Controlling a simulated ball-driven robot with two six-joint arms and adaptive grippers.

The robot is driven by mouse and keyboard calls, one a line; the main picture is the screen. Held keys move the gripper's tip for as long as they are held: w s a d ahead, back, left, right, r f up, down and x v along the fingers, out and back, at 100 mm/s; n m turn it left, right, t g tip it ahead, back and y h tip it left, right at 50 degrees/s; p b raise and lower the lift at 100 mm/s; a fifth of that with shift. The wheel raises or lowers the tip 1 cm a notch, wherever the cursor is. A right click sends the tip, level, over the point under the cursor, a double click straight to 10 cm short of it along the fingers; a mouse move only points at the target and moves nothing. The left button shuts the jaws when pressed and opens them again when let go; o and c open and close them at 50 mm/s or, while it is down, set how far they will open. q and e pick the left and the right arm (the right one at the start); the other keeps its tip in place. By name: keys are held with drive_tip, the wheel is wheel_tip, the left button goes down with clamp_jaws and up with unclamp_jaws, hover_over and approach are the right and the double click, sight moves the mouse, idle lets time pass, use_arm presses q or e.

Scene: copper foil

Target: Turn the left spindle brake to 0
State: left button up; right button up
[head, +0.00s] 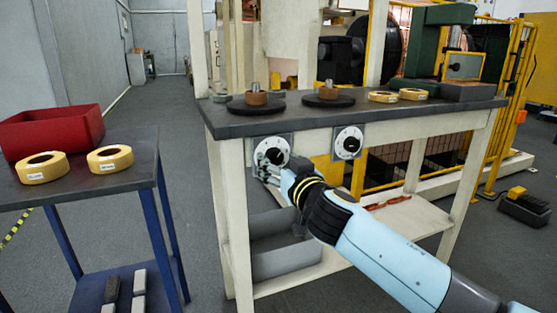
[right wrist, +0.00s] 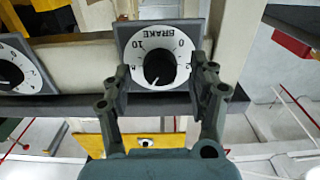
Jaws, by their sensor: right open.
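The left spindle brake is a white dial (head: 267,145) with a black knob (head: 276,156) on the bench's front rail. In the right wrist view the dial (right wrist: 140,55) appears upside down, with BRAKE, 0 and 10 readable. Its black knob (right wrist: 158,67) sits between my fingers; where its pointer stands is hard to tell. My right gripper (head: 268,172) is open in front of this dial. In the right wrist view its fingers (right wrist: 160,78) stand on both sides of the knob, with gaps. My left gripper is out of view.
A second brake dial (head: 348,140) is to the right on the same rail. The dark benchtop (head: 390,108) above carries two spindles with brown rolls (head: 256,99) and tape rolls. A side table (head: 120,185) with a red bin (head: 60,128) stands left.

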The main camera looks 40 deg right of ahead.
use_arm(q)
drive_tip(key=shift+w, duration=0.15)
use_arm(e)
drive_tip(key=shift+w+d, duration=0.1)
drive_tip(key=shift+w, duration=0.35)
drive_tip(key=shift+c, duration=0.4)
drive_tip(key=c, duration=1.1)
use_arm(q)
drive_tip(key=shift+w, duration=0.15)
